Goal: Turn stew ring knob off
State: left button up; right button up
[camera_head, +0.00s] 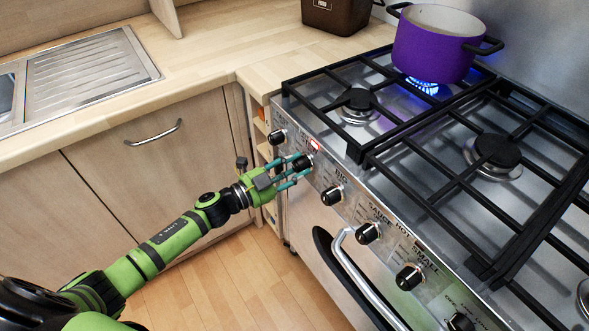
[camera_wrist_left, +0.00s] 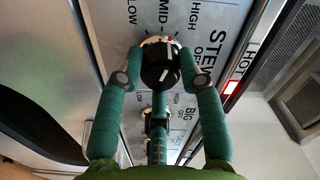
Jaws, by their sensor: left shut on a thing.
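The stew ring knob (camera_wrist_left: 161,68) is black and round with a white mark on its face. The panel beside it reads STEW, OFF, HIGH, MID and LOW. In the head view the knob (camera_head: 304,161) is on the cooker's front panel, second from the far end. My left gripper (camera_head: 297,170) has its teal fingers around the knob; its fingertips (camera_wrist_left: 160,79) also show on both sides of it in the wrist view. I cannot tell the exact setting. A blue flame (camera_head: 423,86) burns under a purple pot (camera_head: 432,45) at the back. My right gripper is out of view.
Other black knobs line the panel, including the BIG knob (camera_head: 332,195) close by and one farther (camera_head: 278,137). An oven handle (camera_head: 365,277) projects below. Black pan grates (camera_head: 420,195) cover the hob. A wooden counter (camera_head: 215,50) stands at the left.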

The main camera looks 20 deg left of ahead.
pick_arm(q)
jog(key=m, duration=0.1)
jog(key=m+b, duration=0.1)
jog(key=m, duration=0.2)
jog(key=shift+a+f+m, duration=0.2)
jog(key=shift+f+m, duration=0.05)
jog(key=shift+m, duration=0.05)
jog(key=m+b, duration=0.2)
jog(key=m, duration=0.3)
jog(key=shift+w+r+b, duration=0.15)
jog(key=shift+b, duration=0.15)
jog(key=shift+m, duration=0.6)
jog(key=m, duration=0.1)
jog(key=m+b, duration=0.1)
jog(key=shift+r+m, duration=0.25)
jog(key=shift+m, duration=0.05)
jog(key=shift+r+m+b, duration=0.1)
jog(key=shift+m+b, duration=0.2)
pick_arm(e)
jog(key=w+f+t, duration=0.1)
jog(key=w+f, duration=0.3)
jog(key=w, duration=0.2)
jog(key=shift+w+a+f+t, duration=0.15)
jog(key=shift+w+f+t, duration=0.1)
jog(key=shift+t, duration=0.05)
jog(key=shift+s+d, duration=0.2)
